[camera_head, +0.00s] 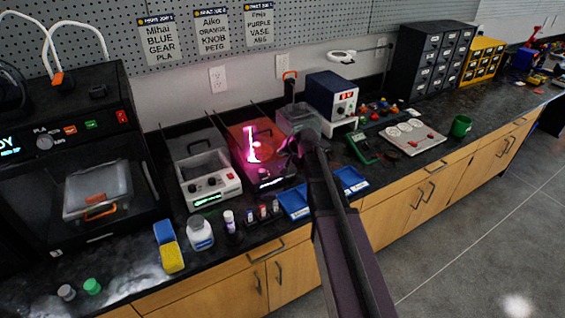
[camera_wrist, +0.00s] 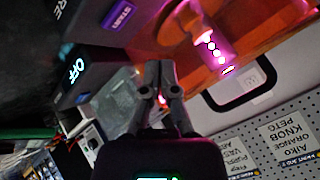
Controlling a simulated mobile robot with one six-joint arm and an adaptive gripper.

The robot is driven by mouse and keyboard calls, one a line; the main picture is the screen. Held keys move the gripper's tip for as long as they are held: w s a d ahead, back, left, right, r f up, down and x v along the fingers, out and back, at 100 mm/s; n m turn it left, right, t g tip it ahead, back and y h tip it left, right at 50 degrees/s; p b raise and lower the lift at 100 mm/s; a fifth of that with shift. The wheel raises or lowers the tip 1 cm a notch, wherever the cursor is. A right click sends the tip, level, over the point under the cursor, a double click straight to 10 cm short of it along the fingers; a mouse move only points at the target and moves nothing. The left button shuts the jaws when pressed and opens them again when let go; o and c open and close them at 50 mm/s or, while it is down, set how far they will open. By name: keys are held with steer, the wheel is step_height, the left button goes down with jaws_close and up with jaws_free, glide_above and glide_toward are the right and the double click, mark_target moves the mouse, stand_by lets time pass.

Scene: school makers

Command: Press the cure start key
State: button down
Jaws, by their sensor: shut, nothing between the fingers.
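The cure station (camera_head: 262,178) is a dark unit with a clear orange cover, standing on the bench left of my gripper in the head view. Pink-violet light glows inside it around a pale part (camera_head: 252,145). In the wrist view, a blue-violet key marked START (camera_wrist: 122,14) shows at the top, left of the orange cover (camera_wrist: 180,22). My gripper (camera_wrist: 158,72) is shut and empty, with its fingertips below the START key in that picture and visibly apart from it. In the head view, my gripper (camera_head: 298,145) is at the station's right side, where it hides part of it.
A dark box with a lit OFF display (camera_wrist: 76,72) is left of my fingers in the wrist view. A grey-white washer-like unit (camera_head: 208,180) stands left of the station. Blue trays (camera_head: 293,203) and small bottles line the front. A blue power supply (camera_head: 332,97) stands behind right.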

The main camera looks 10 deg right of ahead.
steer(key=shift+r+p, duration=0.75)
steer(key=shift+r, duration=0.3)
steer(key=s+f+n+g+h+p, duration=0.1)
steer(key=s+g, duration=0.3)
steer(key=s, duration=1)
steer(key=s+f+n+g+h+p, duration=0.1)
steer(key=s+n+g+h+p, duration=0.1)
steer(key=s, duration=1.2)
steer(key=shift+s+f+n+g+h, duration=0.35)
steer(key=shift+n+g, duration=0.25)
steer(key=shift+g, duration=0.6)
